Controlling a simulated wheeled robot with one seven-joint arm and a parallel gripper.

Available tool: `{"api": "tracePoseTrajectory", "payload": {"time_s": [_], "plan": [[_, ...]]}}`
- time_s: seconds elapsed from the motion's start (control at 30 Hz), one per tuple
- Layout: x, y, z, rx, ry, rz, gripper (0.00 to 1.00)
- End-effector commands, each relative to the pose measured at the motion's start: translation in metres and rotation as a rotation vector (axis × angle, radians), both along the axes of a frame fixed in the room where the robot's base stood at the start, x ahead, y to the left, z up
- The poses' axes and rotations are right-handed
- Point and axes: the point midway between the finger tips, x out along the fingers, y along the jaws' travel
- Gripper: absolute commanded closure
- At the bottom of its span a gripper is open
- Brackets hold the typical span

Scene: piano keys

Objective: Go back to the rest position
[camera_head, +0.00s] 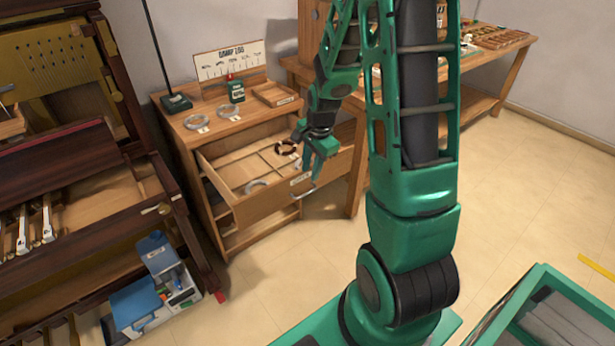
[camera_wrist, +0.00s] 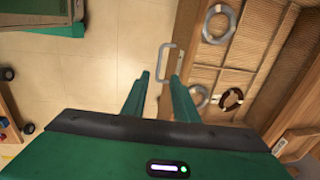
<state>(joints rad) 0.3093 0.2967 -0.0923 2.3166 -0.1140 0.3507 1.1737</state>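My gripper (camera_head: 313,168) is at the front of an open cabinet drawer (camera_head: 243,213), near its right end. In the wrist view my gripper (camera_wrist: 159,76) has its two green fingers apart, with nothing held between them. The metal drawer handle (camera_wrist: 163,63) shows just beyond the fingertips; I cannot tell whether they touch it. My green arm (camera_head: 415,190) reaches up and over in front of the cabinet and bench, hiding part of them.
The drawer holds a dark ring (camera_wrist: 230,99) and grey rings (camera_wrist: 219,24). A piano frame (camera_head: 90,230) stands left, a workbench (camera_head: 490,62) behind.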

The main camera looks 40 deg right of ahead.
Motion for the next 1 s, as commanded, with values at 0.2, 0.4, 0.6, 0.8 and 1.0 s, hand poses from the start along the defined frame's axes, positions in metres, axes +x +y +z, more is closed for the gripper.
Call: {"api": "tracePoseTrajectory", "payload": {"time_s": [0.2, 0.4, 0.6, 0.8, 1.0], "plan": [[-0.001, 0.0, 0.008, 0.0, 0.0, 0.0, 0.74], [-0.002, 0.0, 0.008, 0.0, 0.0, 0.0, 0.74], [-0.002, 0.0, 0.008, 0.0, 0.0, 0.0, 0.74], [-0.006, 0.0, 0.014, -0.008, 0.003, 0.021, 0.74], [-0.043, -0.002, 0.053, -0.06, 0.034, 0.173, 0.74]]}}
